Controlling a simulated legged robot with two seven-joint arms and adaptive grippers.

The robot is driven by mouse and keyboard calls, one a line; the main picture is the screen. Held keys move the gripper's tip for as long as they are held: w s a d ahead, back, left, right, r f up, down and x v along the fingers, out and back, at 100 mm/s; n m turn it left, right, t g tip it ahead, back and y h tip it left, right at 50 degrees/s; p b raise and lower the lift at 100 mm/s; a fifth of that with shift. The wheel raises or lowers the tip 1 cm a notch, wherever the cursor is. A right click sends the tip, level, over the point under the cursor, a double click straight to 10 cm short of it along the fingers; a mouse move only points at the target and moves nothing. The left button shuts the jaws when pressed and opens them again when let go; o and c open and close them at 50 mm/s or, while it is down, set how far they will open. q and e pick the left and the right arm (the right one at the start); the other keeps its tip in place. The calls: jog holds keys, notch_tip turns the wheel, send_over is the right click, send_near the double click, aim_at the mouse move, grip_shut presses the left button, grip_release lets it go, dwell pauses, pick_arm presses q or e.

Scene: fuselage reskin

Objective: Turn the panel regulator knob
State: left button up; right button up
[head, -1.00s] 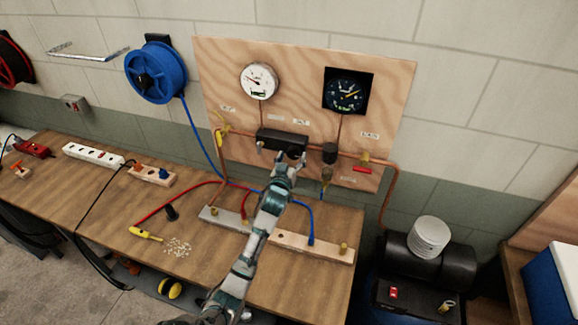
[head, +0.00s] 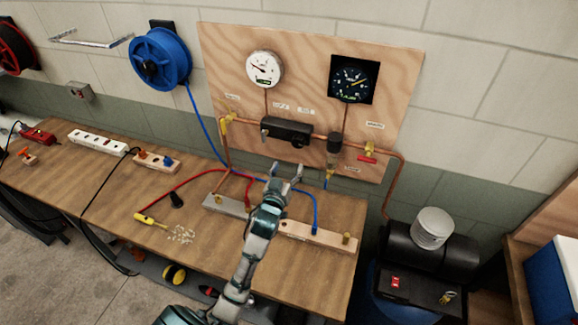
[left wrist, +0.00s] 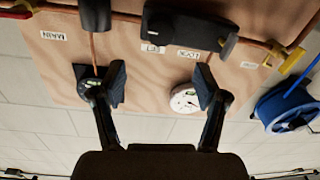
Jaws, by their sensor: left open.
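A plywood panel (head: 220,60) on the wall carries a black box-shaped unit (head: 287,131) on a copper pipe. A dark cylindrical fitting (head: 334,143) sits to its right, below the dark gauge (head: 353,78). I cannot tell for certain which part is the regulator knob. My left gripper (head: 285,172) is open and empty, below the black unit and apart from it. In the left wrist view, upside down, the open fingers (left wrist: 162,80) point at the panel, with the black unit (left wrist: 185,22) beyond them. My right gripper is not in view.
A white gauge (head: 265,68) is at the panel's upper left. A red-handled valve (head: 368,156) is at its right. Blue and red hoses, a grey block and a wooden block (head: 318,237) lie on the bench (head: 110,200). A black compressor tank (head: 455,255) stands at the right.

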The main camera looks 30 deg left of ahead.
pick_arm(q)
jog(key=b+v, duration=0.1)
jog(key=v, duration=0.4)
jog(key=p, duration=0.2)
send_near(297, 144)
jog(key=x, duration=0.8)
jog(key=shift+w+a, duration=0.2)
jog(key=shift+w, duration=0.6)
